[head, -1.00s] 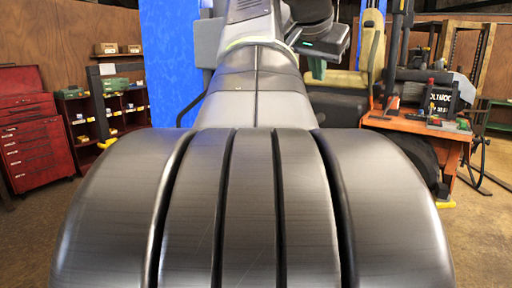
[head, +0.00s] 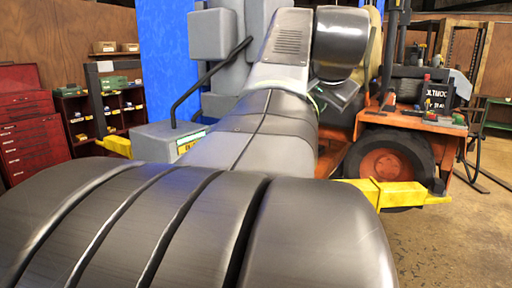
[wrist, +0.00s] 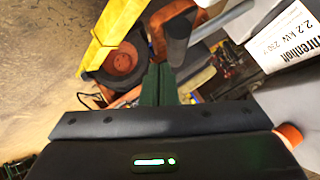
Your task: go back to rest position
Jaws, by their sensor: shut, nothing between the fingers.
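My gripper (wrist: 158,84) shows in the wrist view as two dark green fingers held together, with nothing between them. The dark gripper body with a green light fills the bottom of that view. The fingers point toward the orange mower (wrist: 122,60) and a yellow lift arm (wrist: 112,35), but I cannot tell the gap to them. In the head view my arm runs from the foreground up to the top centre and bends there. The wrist shows at the bend's right, in front of the mower (head: 389,163); the fingertips are not clear there.
A blue lift panel (head: 165,60) and grey lift parts (head: 212,35) stand behind my arm. A yellow lift arm (head: 390,193) reaches out beside the mower's wheel. A red tool cabinet (head: 32,125) and shelves (head: 100,108) are at left. Floor at lower right is clear.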

